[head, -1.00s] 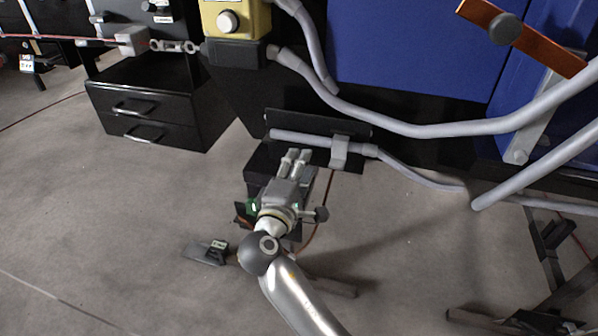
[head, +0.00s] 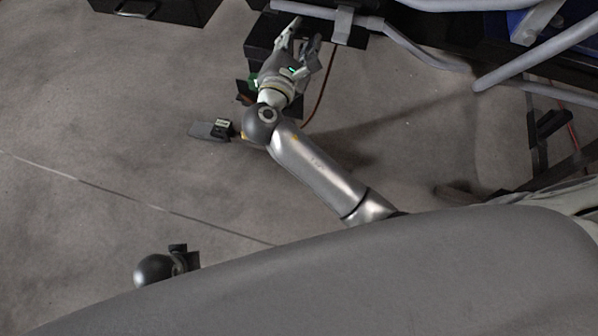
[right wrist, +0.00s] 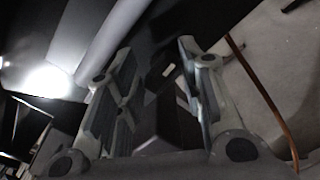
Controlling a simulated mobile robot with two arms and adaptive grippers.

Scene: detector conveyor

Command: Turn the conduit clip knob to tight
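My right gripper (head: 302,40) is open and empty, its two fingers spread apart. It is just below and left of the grey conduit clip (head: 343,24), which sits around a grey conduit (head: 310,8) near the top of the head view. In the right wrist view, the right gripper's fingers (right wrist: 160,85) stand apart with a dark block behind the gap. The conduit (right wrist: 112,40) runs along the upper left there. I cannot make out the clip's knob in either view. My left gripper does not show.
A black box (head: 262,28) is behind the right gripper. A thin reddish cable (head: 323,85) hangs right of it. A black drawer unit (head: 160,8) stands top left. The floor (head: 110,120) is open on the left.

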